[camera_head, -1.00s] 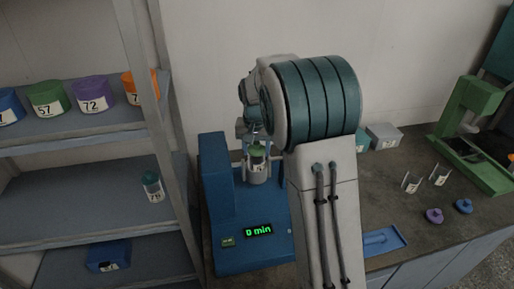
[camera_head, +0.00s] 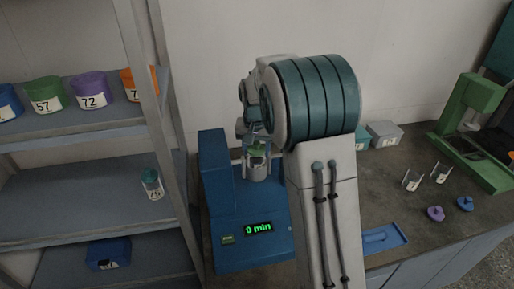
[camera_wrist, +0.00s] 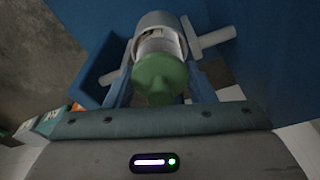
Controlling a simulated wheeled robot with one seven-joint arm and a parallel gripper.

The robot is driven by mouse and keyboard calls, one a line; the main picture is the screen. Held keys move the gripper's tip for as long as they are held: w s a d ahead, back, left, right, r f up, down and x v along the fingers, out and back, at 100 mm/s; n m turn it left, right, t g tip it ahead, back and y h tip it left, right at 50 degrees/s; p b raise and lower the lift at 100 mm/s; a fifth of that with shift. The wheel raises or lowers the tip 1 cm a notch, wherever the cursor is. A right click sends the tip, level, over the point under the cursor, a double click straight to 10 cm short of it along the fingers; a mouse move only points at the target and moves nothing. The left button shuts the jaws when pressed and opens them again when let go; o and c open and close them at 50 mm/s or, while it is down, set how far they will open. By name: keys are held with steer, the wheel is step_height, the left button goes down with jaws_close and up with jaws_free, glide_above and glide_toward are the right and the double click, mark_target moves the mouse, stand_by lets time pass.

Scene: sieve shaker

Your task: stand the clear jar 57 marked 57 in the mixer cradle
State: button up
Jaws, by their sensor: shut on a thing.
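The clear jar (camera_wrist: 158,43) has a green lid (camera_wrist: 160,77), which also shows in the head view (camera_head: 257,148). My gripper (camera_head: 256,137) is shut on the jar from above, with its fingers (camera_wrist: 160,90) on either side of the lid. The jar's lower part is inside the grey round mixer cradle (camera_head: 258,173), which also shows in the wrist view (camera_wrist: 156,18) with its side pins. The number on this jar is not readable. Whether its base rests on the cradle floor is hidden.
The blue mixer (camera_head: 214,190) shows "0 min". A shelf (camera_head: 80,130) at left holds several coloured tubs, one green and marked 57, and a teal-lidded jar (camera_head: 152,184). A blue tray (camera_head: 380,239) and a green machine (camera_head: 470,125) are at right.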

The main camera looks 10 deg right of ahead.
stand_by(0.3)
steer(key=o, duration=1.3)
steer(key=shift+o, duration=0.5)
steer(key=shift+d, duration=0.15)
steer(key=shift+a, duration=0.25)
steer(key=shift+w+r, duration=0.15)
steer(key=shift+r, duration=0.4)
step_height(320, 180, up, 12)
steer(key=s, duration=0.2)
steer(key=shift+s+r, duration=0.2)
steer(key=shift+r, duration=0.05)
